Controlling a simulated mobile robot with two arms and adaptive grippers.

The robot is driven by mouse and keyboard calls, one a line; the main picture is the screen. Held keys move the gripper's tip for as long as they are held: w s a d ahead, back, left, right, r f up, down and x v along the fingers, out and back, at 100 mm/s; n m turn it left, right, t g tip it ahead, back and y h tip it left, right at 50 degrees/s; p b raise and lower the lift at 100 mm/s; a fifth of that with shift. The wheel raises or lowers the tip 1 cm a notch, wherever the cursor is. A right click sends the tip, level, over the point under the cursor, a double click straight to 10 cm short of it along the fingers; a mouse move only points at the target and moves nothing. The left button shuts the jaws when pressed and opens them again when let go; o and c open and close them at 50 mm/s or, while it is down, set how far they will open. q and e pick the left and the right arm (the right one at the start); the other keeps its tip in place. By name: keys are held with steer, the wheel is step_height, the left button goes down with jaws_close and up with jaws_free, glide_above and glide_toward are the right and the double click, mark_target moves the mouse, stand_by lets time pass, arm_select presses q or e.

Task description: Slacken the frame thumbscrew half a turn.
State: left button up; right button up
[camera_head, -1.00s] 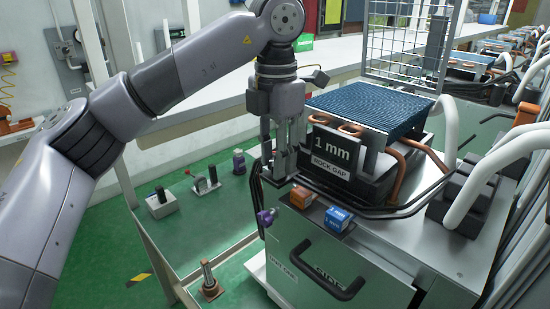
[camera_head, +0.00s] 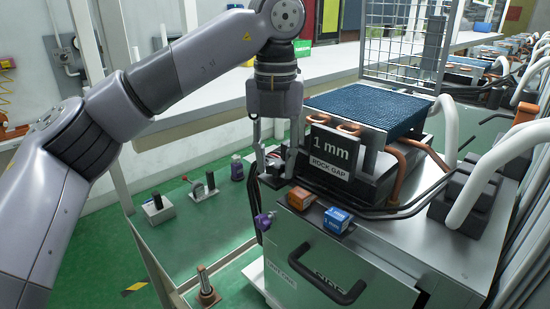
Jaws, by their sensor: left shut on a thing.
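My left gripper (camera_head: 274,172) points down at the front left corner of the sieve unit, just left of the black "1 mm ROCK GAP" sign (camera_head: 331,155). Its fingers stand apart and are shut on a small dark part (camera_head: 272,181) low between the tips. The fingers hide much of this part, and I cannot tell whether it is the frame thumbscrew. A purple knob (camera_head: 264,221) sits lower on the cabinet's left edge, apart from the gripper. The blue ribbed sieve top (camera_head: 370,105) lies behind the sign. My right gripper is not in view.
A black handle (camera_head: 329,290) juts from the cabinet front. Copper pipes (camera_head: 398,168) run at the right.

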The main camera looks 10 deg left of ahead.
mark_target(275, 164)
arm_select(q)
steer(key=shift+r, duration=0.2)
stand_by(0.3)
steer(key=o, duration=1.2)
steer(key=shift+f, duration=0.15)
steer(key=shift+c, duration=0.2)
step_height(275, 164, up, 12)
